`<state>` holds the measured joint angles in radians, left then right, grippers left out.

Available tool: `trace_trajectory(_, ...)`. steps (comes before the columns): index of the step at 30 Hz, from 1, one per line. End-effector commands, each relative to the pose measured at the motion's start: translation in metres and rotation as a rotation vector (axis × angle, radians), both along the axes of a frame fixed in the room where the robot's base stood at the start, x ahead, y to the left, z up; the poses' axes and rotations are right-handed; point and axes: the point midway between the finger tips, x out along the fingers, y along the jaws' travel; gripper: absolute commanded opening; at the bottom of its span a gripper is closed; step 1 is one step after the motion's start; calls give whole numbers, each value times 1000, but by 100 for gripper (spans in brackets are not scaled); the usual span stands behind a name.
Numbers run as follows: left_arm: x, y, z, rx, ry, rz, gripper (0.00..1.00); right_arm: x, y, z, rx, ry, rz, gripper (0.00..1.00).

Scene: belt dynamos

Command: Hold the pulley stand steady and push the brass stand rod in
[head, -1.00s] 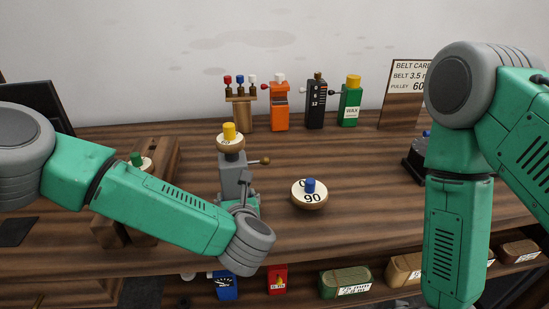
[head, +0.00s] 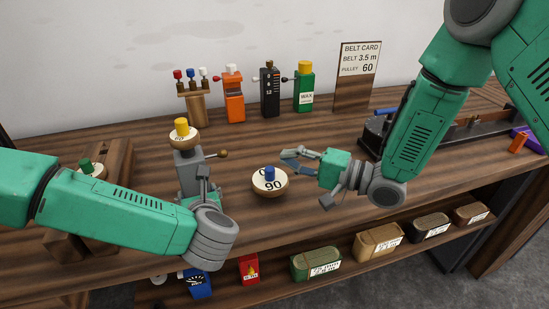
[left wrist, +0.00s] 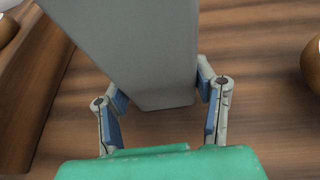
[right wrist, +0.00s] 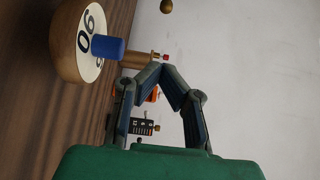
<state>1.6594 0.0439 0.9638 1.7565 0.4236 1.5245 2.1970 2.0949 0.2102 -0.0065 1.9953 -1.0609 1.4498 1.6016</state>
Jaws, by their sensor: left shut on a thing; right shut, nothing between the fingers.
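The grey pulley stand (head: 188,172) stands upright on the bench at left of centre, carrying a wooden pulley with a yellow knob (head: 181,127). The brass stand rod (head: 221,154) sticks out of its right side, ending in a ball. The ball also shows at the top of the right wrist view (right wrist: 166,6). My left gripper (left wrist: 162,88) is shut on the stand's grey post, with a blue-padded finger on each side. My right gripper (head: 288,158) is shut and empty, right of the rod and apart from it, above the bench near the 90 pulley.
The 90 pulley (head: 270,184) with a blue knob lies between the stand and my right gripper. A peg rack (head: 195,108), orange (head: 234,100), black (head: 270,95) and green (head: 304,92) items stand behind. A belt card (head: 357,75) stands further right.

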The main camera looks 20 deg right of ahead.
Motion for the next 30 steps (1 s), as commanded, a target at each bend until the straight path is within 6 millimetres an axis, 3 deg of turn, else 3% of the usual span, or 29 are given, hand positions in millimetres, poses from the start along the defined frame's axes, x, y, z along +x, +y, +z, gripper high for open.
trace_trajectory(11,-1,-1,-2,1,4,-3,1,51,63,-1,-3,0,3,0)
trace_trajectory(16,-1,-1,-2,1,4,-3,1,49,88,0,-1,2,3,0)
trace_trajectory(21,-1,0,-2,2,4,-2,1,48,100,0,-1,2,1,0)
trace_trajectory(30,-1,0,-2,2,3,-1,1,48,102,0,-1,2,-1,0)
